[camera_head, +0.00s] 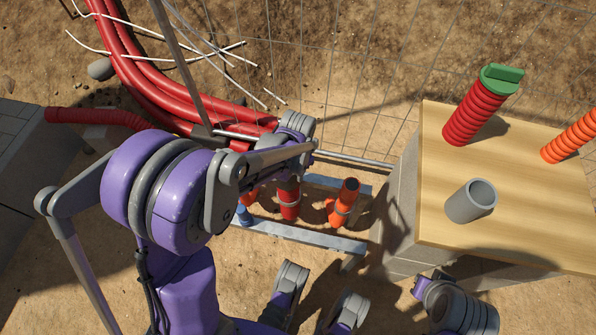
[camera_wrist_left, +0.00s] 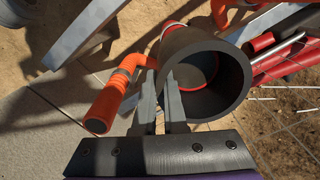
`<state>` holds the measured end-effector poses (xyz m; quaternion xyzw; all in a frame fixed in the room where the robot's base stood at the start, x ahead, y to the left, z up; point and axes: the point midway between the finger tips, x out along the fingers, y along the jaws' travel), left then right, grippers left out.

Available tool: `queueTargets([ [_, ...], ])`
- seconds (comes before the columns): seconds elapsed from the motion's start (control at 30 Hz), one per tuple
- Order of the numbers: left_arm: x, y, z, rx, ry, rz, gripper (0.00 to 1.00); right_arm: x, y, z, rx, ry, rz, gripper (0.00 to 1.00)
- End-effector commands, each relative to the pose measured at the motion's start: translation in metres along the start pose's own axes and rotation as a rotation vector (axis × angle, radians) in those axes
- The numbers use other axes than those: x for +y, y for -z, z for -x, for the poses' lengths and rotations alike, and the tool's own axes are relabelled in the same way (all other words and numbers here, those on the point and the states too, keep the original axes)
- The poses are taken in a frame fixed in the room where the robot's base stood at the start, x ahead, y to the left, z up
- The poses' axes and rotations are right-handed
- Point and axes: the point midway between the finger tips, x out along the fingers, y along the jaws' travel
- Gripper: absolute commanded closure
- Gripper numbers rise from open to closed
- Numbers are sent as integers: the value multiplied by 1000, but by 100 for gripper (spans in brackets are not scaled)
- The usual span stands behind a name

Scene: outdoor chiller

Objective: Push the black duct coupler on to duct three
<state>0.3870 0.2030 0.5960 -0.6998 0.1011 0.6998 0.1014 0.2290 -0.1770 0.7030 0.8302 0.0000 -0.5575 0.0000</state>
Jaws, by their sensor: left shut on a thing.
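The black duct coupler (camera_wrist_left: 240,78), a thick-walled dark ring, fills the upper middle of the left wrist view. My left gripper (camera_wrist_left: 166,88) is shut on its near-left wall, one finger on each side. A red ring shows inside the coupler's bore, and a red duct shows just beyond its upper rim. I cannot tell whether the coupler touches that duct. In the head view my left arm reaches over the duct stubs and hides the fingertips and coupler. A red stub (camera_head: 289,200) and an orange stub (camera_head: 344,202) stand below it. Which is duct three is unclear.
A grey rail (camera_head: 300,238) runs in front of the stubs. A wooden-topped block (camera_head: 445,225) at right carries a grey sleeve (camera_head: 466,205), a green-capped red duct (camera_head: 470,118) and an orange corrugated duct (camera_head: 570,140). Red pipes (camera_head: 135,65) and wire mesh lie behind.

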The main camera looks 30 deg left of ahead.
Motion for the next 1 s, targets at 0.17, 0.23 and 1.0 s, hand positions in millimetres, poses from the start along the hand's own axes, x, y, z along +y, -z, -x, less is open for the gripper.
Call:
queueTargets([
  [0.17, 0, 0, -4, 0, 0, 0, 100, 0, -1, -3, -1, 0, 0, 100],
  [0.23, 0, 0, -3, 0, 0, 0, 100, 0, -1, -2, -1, 0, 0, 100],
  [1.0, 0, 0, -3, 0, 0, 0, 26, 0, -1, -2, -1, 0, 0, 100],
])
